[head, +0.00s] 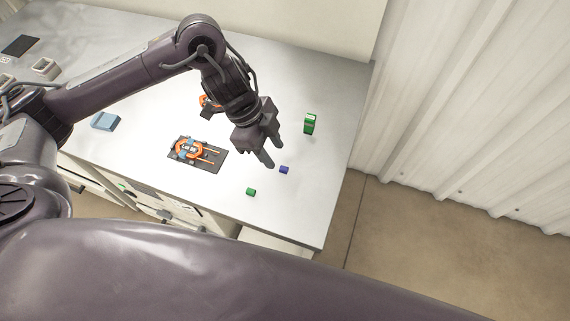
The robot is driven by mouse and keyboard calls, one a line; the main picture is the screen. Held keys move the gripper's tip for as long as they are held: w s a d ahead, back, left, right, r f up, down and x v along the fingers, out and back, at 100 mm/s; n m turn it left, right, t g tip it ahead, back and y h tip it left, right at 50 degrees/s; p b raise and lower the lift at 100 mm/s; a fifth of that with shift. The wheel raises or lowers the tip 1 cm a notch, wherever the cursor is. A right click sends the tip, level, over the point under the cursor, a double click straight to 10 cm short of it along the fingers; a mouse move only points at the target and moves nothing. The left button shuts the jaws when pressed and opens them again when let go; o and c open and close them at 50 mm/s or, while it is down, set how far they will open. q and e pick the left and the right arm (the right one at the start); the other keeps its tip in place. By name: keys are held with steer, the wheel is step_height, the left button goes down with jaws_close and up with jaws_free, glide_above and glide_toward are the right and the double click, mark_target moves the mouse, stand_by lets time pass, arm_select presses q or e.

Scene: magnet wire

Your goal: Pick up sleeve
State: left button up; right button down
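No part is plainly marked as the sleeve; two small pieces on the grey-white table could be it. One is a small dark blue piece (284,170); the other is a small green piece (251,192) nearer the table's front edge. My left gripper (274,157) points down over the table, just up and left of the blue piece. Its two fingers are apart with nothing visible between them. Whether the fingertips touch the table is hard to tell. My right gripper is out of view.
A black board with an orange coil-like assembly (190,149) lies left of the gripper. A taller green block (310,124) stands to its right. Another orange item (204,100) is partly behind my arm. A light blue block (105,121) lies farther left.

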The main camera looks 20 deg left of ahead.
mark_target(283, 167)
arm_select(q)
steer(key=x, duration=0.5)
steer(key=shift+w+f, duration=0.1)
steer(key=shift+f, duration=0.35)
steer(key=c, duration=0.9)
